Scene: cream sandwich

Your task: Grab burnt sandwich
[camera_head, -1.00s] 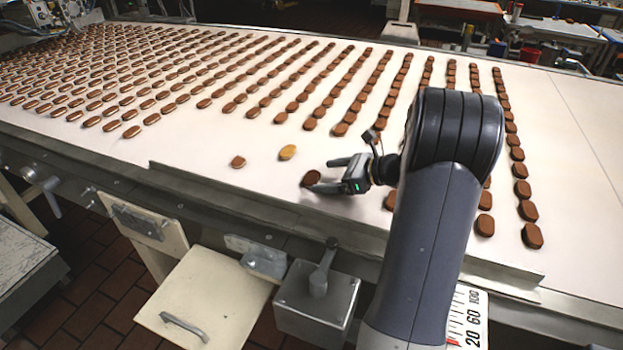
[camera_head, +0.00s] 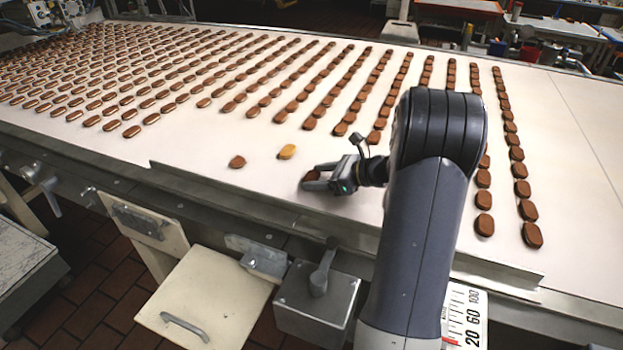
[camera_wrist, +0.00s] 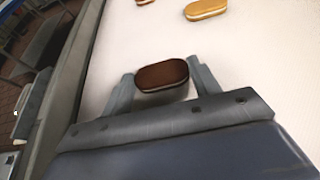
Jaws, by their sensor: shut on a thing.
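The burnt sandwich (camera_head: 311,175) is a dark brown oval on the white belt near its front edge. In the wrist view the same sandwich (camera_wrist: 162,73) sits between the two fingers, with a pale cream line along its side. My gripper (camera_head: 313,179) has come in from the right and is shut on the sandwich. In the wrist view my gripper (camera_wrist: 163,86) has a finger on either side of it. The sandwich appears low over the belt; I cannot tell whether it touches.
A golden sandwich (camera_head: 287,152) and a brown one (camera_head: 237,162) lie apart on the belt (camera_head: 215,180), just left of my gripper. Rows of brown sandwiches (camera_head: 130,131) fill the far and left belt, with more at the right. A metal rail (camera_head: 250,200) runs along the front edge.

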